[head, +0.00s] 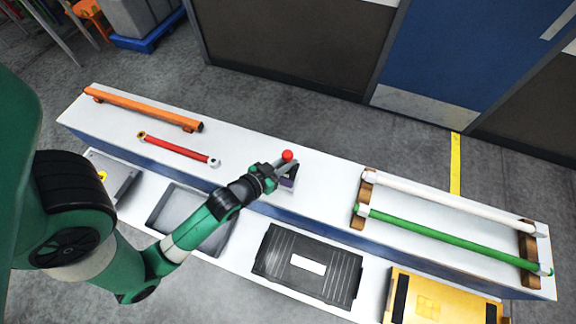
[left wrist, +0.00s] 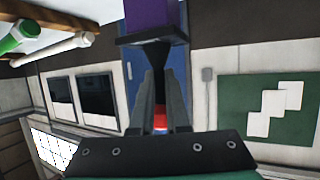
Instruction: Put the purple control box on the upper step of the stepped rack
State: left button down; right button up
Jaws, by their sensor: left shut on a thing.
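A red ball knob (head: 287,156) shows beside the fingers. In the left wrist view the box (left wrist: 150,14) is at the top, with a grey plate and a black boot. My left gripper (left wrist: 161,95) is shut on the control box by its stick, with red between the fingers. I cannot tell whether the box touches the step. The stepped rack has a white upper step (head: 325,190) and a lower front step (head: 245,258). My right gripper is out of view.
The upper step holds an orange bar (head: 145,108), a red rod (head: 178,149), and white (head: 450,202) and green (head: 450,238) tubes on wooden cradles. A grey tray (head: 158,222), black case (head: 262,262) and yellow case (head: 440,296) lie lower. The upper step is clear around the box.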

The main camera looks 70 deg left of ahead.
pick_arm(q)
jog(key=shift+f, duration=0.55)
jog(key=shift+r, duration=0.2)
jog(key=shift+f, duration=0.15)
jog(key=c, duration=0.9)
grip_release()
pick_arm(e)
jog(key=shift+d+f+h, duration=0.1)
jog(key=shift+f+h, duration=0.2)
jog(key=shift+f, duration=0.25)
pick_arm(q)
jog(key=shift+s, duration=0.15)
jog(key=v, duration=1.1)
jog(key=shift+s+d+r, duration=0.25)
